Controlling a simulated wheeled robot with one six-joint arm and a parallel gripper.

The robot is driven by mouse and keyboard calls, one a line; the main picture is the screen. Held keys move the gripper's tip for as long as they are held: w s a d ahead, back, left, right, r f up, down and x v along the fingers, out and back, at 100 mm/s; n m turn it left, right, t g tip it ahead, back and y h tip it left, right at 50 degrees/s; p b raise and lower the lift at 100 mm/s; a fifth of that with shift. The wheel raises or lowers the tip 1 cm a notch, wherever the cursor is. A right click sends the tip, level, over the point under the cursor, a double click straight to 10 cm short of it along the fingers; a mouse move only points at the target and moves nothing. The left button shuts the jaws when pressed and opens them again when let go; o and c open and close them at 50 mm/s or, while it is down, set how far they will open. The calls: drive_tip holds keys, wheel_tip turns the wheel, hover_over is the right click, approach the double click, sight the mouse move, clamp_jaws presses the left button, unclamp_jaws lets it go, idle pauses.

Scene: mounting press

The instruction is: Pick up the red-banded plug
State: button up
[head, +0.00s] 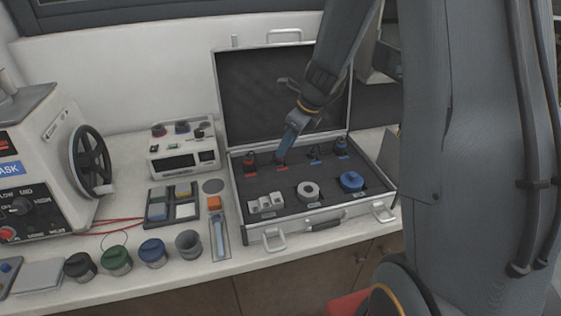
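An open silver case (303,229) with dark foam stands on the counter. A dark plug with red on it (249,160) stands in the foam at the case's back left. My gripper (283,158) reaches down into the case just right of this plug, above a small red label (282,169). The gripper appears apart from the plug. Its fingertips are small and dark here, so I cannot tell whether they are open or shut, or whether they hold anything. Whatever stands directly behind the fingers is hidden.
A blue-marked plug (341,147) and a thin dark piece (315,153) stand right of my gripper. A white ring (308,191), a blue disc (352,181) and a pale block (266,203) sit in front. The raised lid (260,92) stands behind. Several pots line the counter's left.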

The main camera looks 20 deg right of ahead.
sight(280, 162)
drive_tip(key=shift+p+x, duration=0.35)
drive_tip(key=shift+x, duration=1.75)
clamp_jaws()
